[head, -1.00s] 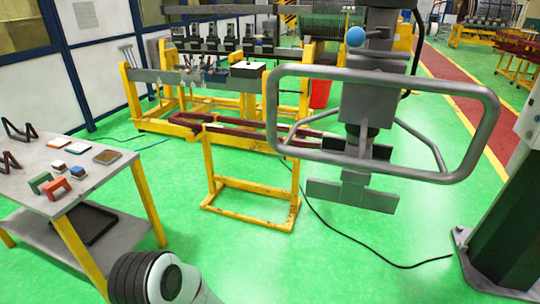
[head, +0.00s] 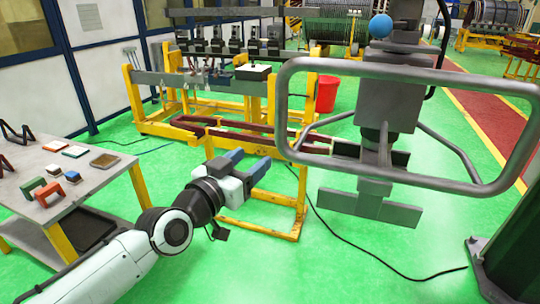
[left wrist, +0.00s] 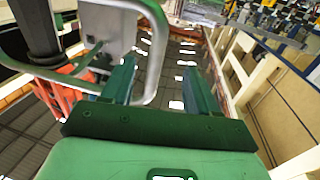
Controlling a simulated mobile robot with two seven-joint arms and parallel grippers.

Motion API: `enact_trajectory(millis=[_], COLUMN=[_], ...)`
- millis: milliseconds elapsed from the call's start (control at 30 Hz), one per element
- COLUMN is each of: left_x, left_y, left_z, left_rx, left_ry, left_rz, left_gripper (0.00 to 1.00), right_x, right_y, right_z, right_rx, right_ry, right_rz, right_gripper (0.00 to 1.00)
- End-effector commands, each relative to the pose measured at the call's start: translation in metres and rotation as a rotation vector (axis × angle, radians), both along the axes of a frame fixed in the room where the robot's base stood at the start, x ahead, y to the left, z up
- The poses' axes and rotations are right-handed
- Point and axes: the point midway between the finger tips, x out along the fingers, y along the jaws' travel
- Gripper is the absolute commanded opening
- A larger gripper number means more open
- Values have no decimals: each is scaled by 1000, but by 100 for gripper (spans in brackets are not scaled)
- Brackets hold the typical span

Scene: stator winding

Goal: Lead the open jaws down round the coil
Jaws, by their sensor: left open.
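A long, flat, dark red coil (head: 260,138) lies across the top of a yellow stand (head: 208,150) in the middle of the head view. My left gripper (head: 254,157) is open, with two blue-grey fingers pointing away from me toward the stand. In the picture its fingertips are just in front of and below the coil; they look apart from it, and nothing is seen between them. In the left wrist view the open fingers (left wrist: 160,66) have an empty gap, and I cannot make out the coil there. My right gripper is not in view.
A grey hanging device with a big tubular loop handle (head: 440,73) is close on the right. A table (head: 122,172) with small blocks and brackets stands at the left. A yellow rack (head: 135,100) and a red bucket (head: 327,94) are behind.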

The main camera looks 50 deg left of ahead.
Motion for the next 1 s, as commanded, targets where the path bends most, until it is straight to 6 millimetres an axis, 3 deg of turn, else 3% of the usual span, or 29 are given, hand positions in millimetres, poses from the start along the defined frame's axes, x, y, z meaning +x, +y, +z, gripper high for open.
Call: enact_trajectory(millis=[167, 600, 800, 1000], left_x=[20, 99, 119, 125], left_y=[6, 34, 42, 45], left_z=[0, 0, 0, 0], left_rx=[-1, -1, -2, -1], left_ry=[4, 3, 2, 2], left_rz=[-3, -3, -3, -1], left_gripper=[59, 59, 59, 59], right_x=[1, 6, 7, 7], right_y=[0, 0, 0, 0], right_z=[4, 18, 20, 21], right_rx=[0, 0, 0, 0], right_ry=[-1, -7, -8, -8], right_rz=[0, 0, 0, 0], right_gripper=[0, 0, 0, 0])
